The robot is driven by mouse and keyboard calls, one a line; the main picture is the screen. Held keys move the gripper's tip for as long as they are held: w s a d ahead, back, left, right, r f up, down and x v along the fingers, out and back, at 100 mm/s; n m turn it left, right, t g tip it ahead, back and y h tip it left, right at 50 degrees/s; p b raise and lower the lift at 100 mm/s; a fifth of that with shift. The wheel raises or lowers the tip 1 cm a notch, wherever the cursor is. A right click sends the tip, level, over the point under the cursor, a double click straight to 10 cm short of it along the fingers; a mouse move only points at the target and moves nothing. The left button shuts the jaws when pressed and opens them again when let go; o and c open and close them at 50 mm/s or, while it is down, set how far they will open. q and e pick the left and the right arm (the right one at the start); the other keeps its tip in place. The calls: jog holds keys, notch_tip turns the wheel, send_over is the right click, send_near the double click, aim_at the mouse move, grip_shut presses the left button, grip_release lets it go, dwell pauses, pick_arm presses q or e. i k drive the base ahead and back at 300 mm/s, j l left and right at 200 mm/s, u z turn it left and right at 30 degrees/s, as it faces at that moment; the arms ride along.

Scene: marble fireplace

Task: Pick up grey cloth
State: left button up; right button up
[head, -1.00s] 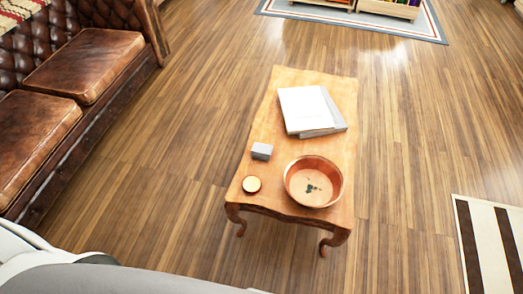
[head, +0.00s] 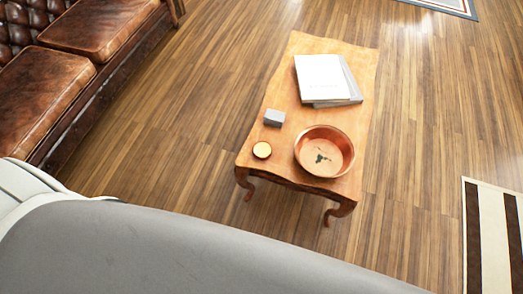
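A small grey, block-shaped thing (head: 274,117) lies on the wooden coffee table (head: 285,75), near its left edge. It may be the grey cloth folded up, but it is too small to tell. No other grey cloth shows. Neither of my grippers is in view. My own grey and white body fills the bottom and lower left of the head view.
On the table are a copper bowl (head: 325,151) with dark bits inside, a small round yellow-topped item (head: 262,150) and a stack of white books (head: 325,79). A brown leather sofa (head: 45,90) stands left; a striped rug (head: 494,235) lies right. Wooden floor surrounds the table.

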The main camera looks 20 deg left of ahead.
aim_at(272, 118)
jog(key=j+z, duration=0.4)
jog(key=j, duration=0.25)
jog(key=j+z, duration=0.4)
jog(key=j, duration=0.25)
jog(key=k+j+z, duration=0.1)
jog(key=j+z, duration=0.35)
jog(key=j, duration=0.15)
